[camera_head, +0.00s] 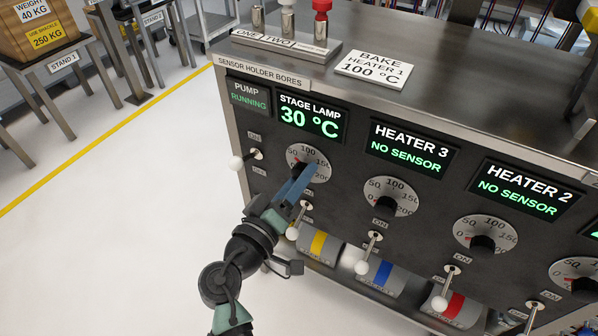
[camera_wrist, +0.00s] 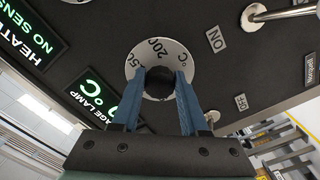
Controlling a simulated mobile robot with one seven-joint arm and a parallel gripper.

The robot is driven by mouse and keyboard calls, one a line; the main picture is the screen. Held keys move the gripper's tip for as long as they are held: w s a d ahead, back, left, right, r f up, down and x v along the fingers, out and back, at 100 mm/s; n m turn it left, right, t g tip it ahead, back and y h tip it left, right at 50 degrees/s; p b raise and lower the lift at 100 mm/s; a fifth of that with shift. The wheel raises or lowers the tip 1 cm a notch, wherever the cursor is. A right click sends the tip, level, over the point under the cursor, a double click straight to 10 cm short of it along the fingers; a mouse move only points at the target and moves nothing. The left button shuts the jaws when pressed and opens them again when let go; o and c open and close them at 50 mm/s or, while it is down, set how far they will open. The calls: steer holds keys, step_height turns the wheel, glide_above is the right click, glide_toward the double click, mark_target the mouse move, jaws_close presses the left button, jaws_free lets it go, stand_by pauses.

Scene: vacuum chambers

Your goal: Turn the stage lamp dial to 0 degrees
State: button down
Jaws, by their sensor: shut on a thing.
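The stage lamp dial (camera_head: 300,154) is a round pale scale plate with a black knob, under the display (camera_head: 311,118) reading STAGE LAMP 30 °C. The dial also shows in the wrist view (camera_wrist: 158,48), with the black knob (camera_wrist: 159,84) at its centre. My gripper (camera_head: 301,176) reaches it from below, its blue fingers in front of the dial's lower part. In the wrist view my gripper (camera_wrist: 159,78) has one finger on each side of the knob, shut on it. The fingers cover part of the scale, and I cannot read the knob's pointer.
A toggle lever (camera_head: 296,230) with a white ball end sits just below the dial, close to my gripper. Another lever (camera_head: 240,161) is to its left. The HEATER 3 dial (camera_head: 390,190) and HEATER 2 dial (camera_head: 486,230) are to the right. Open floor lies left of the panel.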

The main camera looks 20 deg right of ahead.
steer(key=n+p, duration=0.7)
steer(key=n, duration=0.5)
steer(key=shift+r+n, duration=0.15)
steer(key=shift+n, duration=0.25)
stand_by(0.3)
steer(key=shift+c, duration=2.1)
jaws_free()
steer(key=p+v, duration=0.2)
steer(key=v, duration=1.1)
